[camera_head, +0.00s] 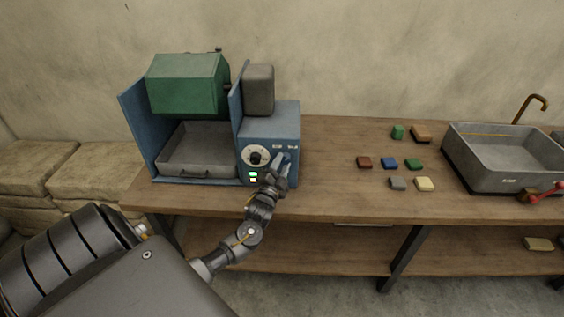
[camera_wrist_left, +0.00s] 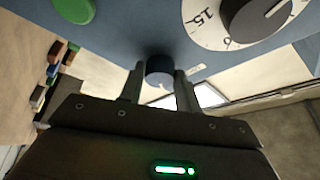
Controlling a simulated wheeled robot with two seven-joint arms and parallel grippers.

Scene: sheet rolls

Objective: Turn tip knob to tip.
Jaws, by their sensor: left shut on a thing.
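The tip knob (camera_wrist_left: 160,70) is a small dark round knob on the blue front panel of the machine (camera_head: 270,125). In the left wrist view it sits between the two fingers of my left gripper (camera_wrist_left: 160,84), which is shut on it. In the head view the left gripper (camera_head: 283,166) reaches up to the right part of the panel and hides the knob. A green drum (camera_head: 188,85) hangs between blue side plates above a grey tray (camera_head: 200,150); it looks roughly level. My right gripper is not in view.
A larger numbered dial (camera_head: 256,157) is just left of the gripper, also large in the wrist view (camera_wrist_left: 255,14). A green button (camera_wrist_left: 73,8) is near the knob. Small coloured blocks (camera_head: 389,163) and a grey sink (camera_head: 495,178) stand right on the wooden bench (camera_head: 335,190).

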